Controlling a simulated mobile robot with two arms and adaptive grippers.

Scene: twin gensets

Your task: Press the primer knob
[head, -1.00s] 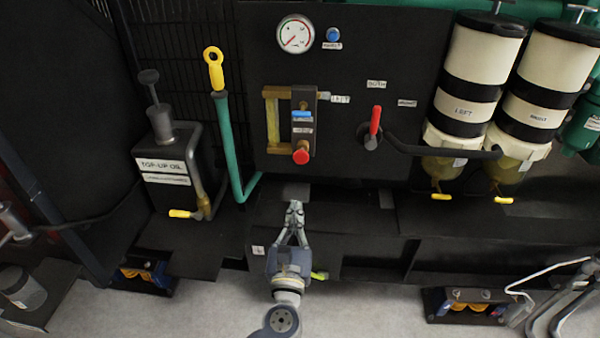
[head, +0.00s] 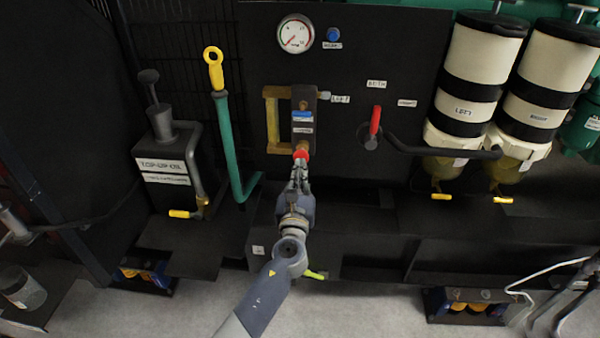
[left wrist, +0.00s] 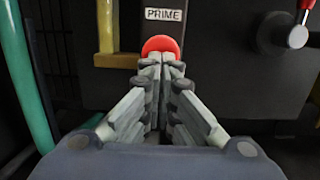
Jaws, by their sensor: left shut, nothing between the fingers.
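The primer knob (head: 301,154) is a red round knob at the lower end of a dark block on the black panel. In the left wrist view the red knob (left wrist: 162,46) shows just beyond the fingertips, below a PRIME label (left wrist: 164,14). My left gripper (head: 300,166) is shut and empty, its tips right at the knob from below in the head view. The tips hide the knob's lower part. I cannot tell whether they touch it. My right gripper is not in view.
A red lever (head: 375,122) sits to the right of the knob, with two filters (head: 470,85) further right. A green hose (head: 228,150) with a yellow-handled dipstick (head: 213,68) and a top-up oil can (head: 165,160) stand left. A gauge (head: 295,34) is above.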

